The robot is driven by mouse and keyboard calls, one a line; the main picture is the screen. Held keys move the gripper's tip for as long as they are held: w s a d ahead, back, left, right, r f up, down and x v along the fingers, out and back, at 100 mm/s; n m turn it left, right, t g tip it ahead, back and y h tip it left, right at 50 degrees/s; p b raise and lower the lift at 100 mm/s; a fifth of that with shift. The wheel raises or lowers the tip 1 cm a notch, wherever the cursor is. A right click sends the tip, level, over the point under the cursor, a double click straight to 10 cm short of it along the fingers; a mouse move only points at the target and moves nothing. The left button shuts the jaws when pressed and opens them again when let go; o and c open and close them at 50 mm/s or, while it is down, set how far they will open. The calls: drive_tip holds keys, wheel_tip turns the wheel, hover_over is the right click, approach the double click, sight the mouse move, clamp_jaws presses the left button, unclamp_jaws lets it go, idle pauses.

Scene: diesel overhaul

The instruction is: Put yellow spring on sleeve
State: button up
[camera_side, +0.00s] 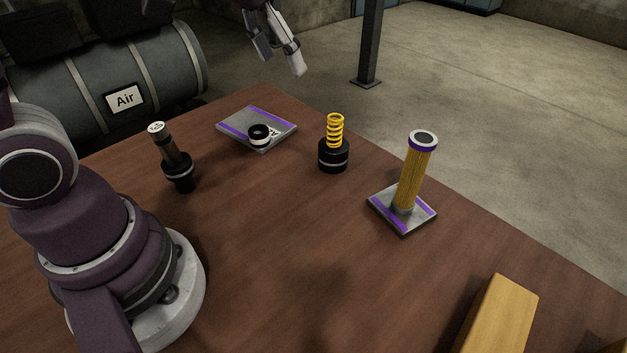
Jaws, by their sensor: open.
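The yellow spring (336,131) stands upright on a black cylindrical part with a light band (333,156), right of the table's middle. No part is named as the sleeve in the picture; this black part under the spring may be it. I cannot tell how far the spring reaches into it. My gripper (280,62) is at the top of the view, above and behind the table's far edge in the picture, up and left of the spring. It is open, and I see nothing between its fingers. It is well apart from the spring.
A tall yellow ribbed cylinder (413,178) stands on a grey plate (422,222) at right. A black ring (259,132) lies on another plate (236,122). A dark injector-like part (170,153) stands at left. A wooden block (502,318) lies front right. The front middle is clear.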

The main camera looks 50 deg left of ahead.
drive_tip(key=s+f+t, duration=0.1)
drive_tip(key=s+f, duration=0.1)
drive_tip(key=s, duration=0.8)
drive_tip(key=shift+d, duration=0.2)
idle(0.6)
